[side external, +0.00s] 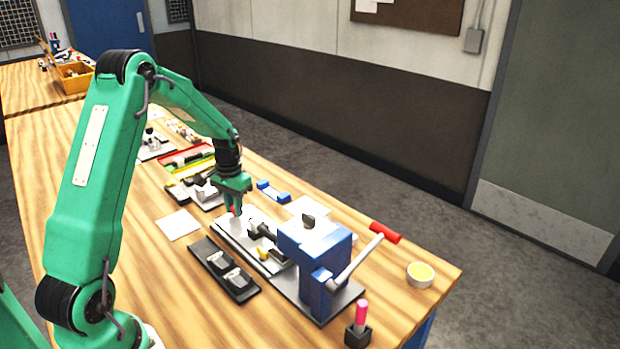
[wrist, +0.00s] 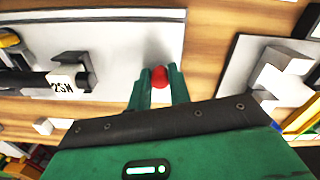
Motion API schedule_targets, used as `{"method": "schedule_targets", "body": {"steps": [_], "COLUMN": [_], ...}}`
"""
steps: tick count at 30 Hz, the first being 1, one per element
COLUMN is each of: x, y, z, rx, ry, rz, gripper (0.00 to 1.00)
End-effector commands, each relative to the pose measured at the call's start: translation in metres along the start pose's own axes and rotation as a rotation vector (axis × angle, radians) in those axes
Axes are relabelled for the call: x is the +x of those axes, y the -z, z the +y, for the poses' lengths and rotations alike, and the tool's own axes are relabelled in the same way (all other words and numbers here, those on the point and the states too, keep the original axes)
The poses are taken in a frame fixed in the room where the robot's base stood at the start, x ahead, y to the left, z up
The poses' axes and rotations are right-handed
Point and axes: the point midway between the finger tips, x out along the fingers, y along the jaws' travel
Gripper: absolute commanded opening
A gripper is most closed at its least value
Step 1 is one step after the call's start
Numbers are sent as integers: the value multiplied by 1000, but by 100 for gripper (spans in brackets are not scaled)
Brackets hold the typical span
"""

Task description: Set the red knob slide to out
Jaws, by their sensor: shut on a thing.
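The red knob (wrist: 159,77) shows in the wrist view between the two green fingertips of my gripper (wrist: 160,86), at the edge of a pale plate (wrist: 130,35). My gripper is shut on the knob. In the side external view my gripper (side external: 236,203) points down at the far end of the pale plate, with a bit of red at its fingertips. The knob's shaft and any slide marks are hidden by the fingers. A black cylinder with a white block marked "25N" (wrist: 62,86) lies on the plate, left of the knob in the wrist view.
A blue block with a grey lever (side external: 318,262) stands at the near end of the plate. A black tray (side external: 224,270) with metal castings lies left of it. Beyond my gripper are a blue holder (side external: 274,192) and coloured trays. A white bowl (side external: 420,275) stands near the right edge.

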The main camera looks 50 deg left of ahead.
Motion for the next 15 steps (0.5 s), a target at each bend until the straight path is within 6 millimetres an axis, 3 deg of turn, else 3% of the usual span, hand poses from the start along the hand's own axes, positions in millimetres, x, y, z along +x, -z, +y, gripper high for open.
{"method": "schedule_targets", "body": {"steps": [1,3,4,15], "x": [-1,-1,-1,-3], "y": [3,3,3,2], "z": [-7,-7,-6,-4], "rx": [-13,-13,-12,-9], "ry": [4,4,4,3], "rz": [16,15,14,10], "gripper": [25,39,41,41]}}
